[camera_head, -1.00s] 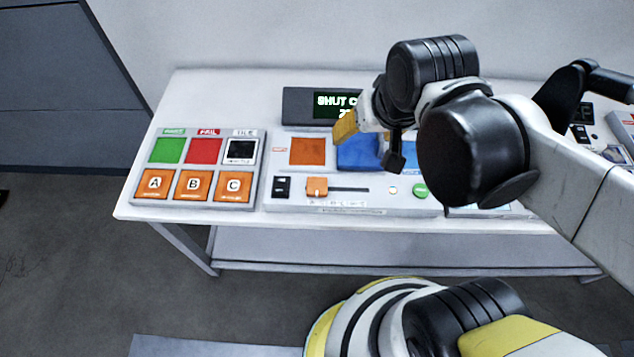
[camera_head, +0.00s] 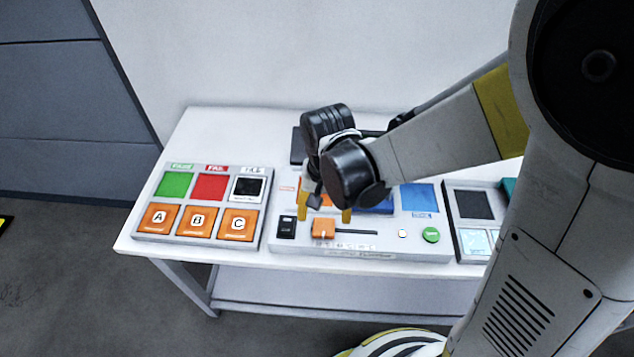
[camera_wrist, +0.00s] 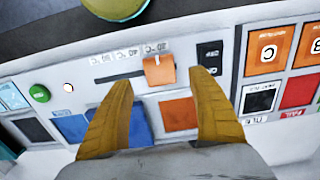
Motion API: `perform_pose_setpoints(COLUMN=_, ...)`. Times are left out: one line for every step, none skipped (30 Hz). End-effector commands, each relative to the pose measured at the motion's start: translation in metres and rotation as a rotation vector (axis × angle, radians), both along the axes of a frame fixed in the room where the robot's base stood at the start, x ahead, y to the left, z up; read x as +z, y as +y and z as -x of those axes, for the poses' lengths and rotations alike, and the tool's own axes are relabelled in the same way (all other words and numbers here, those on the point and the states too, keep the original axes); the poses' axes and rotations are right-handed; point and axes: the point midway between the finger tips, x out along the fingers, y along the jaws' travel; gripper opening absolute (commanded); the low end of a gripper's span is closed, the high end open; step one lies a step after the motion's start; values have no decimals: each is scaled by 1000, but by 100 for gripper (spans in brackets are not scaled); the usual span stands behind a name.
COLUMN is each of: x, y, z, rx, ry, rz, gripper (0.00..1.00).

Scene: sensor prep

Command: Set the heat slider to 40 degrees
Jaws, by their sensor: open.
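The heat slider's orange knob (camera_head: 323,228) sits at the left end of its dark slot (camera_head: 357,232) on the grey control panel (camera_head: 380,249). In the wrist view the orange knob (camera_wrist: 159,70) is beside the 20 °C mark, with the 30 and 40 °C labels (camera_wrist: 108,53) further left along the slot (camera_wrist: 118,76). My gripper (camera_head: 325,213) is open, just behind and above the knob. In the wrist view its two yellow fingers (camera_wrist: 165,83) point toward the knob, which lies between their tips. I cannot tell whether they touch it.
A black switch (camera_head: 286,227) is close left of the knob. A green button (camera_head: 431,234) is at the right. Orange and blue pads (camera_head: 418,197) lie behind the slot. A button panel (camera_head: 200,205) with A, B and C stands at the left. My arm hides the display's text.

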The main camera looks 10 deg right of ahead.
Motion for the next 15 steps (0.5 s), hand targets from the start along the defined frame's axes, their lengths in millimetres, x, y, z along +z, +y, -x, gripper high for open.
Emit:
perform_pose_setpoints(x=-15, y=0, z=-1, rx=0, ry=0, rz=0, gripper=68)
perform_pose_setpoints(x=-20, y=0, z=0, rx=0, ry=0, rz=0, gripper=68)
perform_pose_setpoints(x=-27, y=0, z=-1, rx=0, ry=0, rz=0, gripper=68)
perform_pose_setpoints(x=-32, y=0, z=0, rx=0, ry=0, rz=0, gripper=68)
perform_pose_setpoints(x=-36, y=0, z=0, rx=0, ry=-1, rz=0, gripper=68)
perform_pose_setpoints(x=-40, y=0, z=-1, rx=0, ry=-1, rz=0, gripper=68)
perform_pose_setpoints(x=-43, y=0, z=-1, rx=0, ry=-1, rz=0, gripper=68)
perform_pose_setpoints(x=-46, y=0, z=0, rx=0, ry=-1, rz=0, gripper=68)
perform_pose_setpoints(x=-48, y=0, z=0, rx=0, ry=-1, rz=0, gripper=68)
perform_pose_setpoints(x=-49, y=0, z=0, rx=0, ry=-1, rz=0, gripper=68)
perform_pose_setpoints(x=-50, y=0, z=0, rx=0, ry=-1, rz=0, gripper=68)
perform_pose_setpoints(x=-51, y=0, z=0, rx=0, ry=-1, rz=0, gripper=68)
perform_pose_setpoints(x=-51, y=0, z=0, rx=0, ry=-1, rz=0, gripper=68)
perform_pose_setpoints(x=-52, y=0, z=0, rx=0, ry=-1, rz=0, gripper=68)
perform_pose_setpoints(x=-51, y=0, z=0, rx=0, ry=-1, rz=0, gripper=68)
